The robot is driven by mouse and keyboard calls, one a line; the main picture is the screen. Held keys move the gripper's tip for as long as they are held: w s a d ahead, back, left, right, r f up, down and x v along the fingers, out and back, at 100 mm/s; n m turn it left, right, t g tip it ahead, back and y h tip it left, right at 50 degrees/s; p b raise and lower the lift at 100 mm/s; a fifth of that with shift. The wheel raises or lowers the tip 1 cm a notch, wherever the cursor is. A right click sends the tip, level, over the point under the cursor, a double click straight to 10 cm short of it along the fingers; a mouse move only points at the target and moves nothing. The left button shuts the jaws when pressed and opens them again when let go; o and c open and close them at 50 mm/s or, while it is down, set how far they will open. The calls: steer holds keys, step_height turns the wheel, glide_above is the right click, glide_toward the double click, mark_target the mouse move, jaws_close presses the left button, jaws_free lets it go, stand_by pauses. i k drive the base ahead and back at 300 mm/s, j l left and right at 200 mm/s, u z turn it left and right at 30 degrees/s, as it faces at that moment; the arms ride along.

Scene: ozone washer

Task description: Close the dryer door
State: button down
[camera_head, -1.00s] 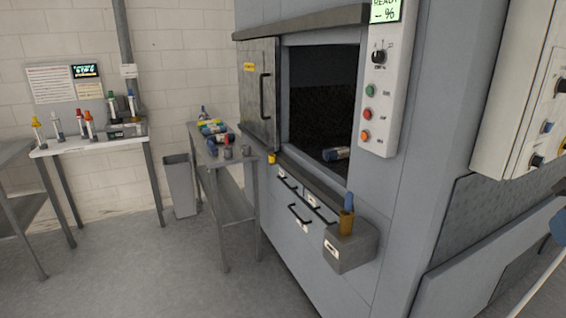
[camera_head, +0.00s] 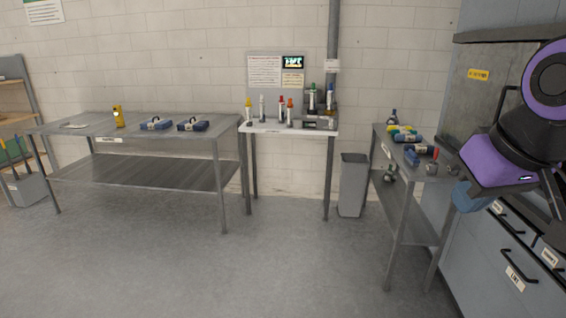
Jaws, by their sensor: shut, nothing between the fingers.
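The dryer door (camera_head: 480,100) is a dark grey panel with a yellow label, on the front of the blue-grey machine (camera_head: 475,265) at the right edge. The dryer opening lies outside the picture, so how far the door stands open does not show now.
A narrow side table (camera_head: 415,222) with bottles and jars stands close left of the machine. A grey bin (camera_head: 353,185) is behind it. A small white table (camera_head: 268,128) and a long steel bench (camera_head: 80,120) line the wall. The floor in front is clear.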

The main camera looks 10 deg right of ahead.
mark_target(486, 86)
steer(key=i+j, duration=0.1)
steer(key=i, duration=0.4)
steer(key=i+j, duration=0.1)
steer(key=i, duration=0.4)
steer(key=j+u, duration=0.05)
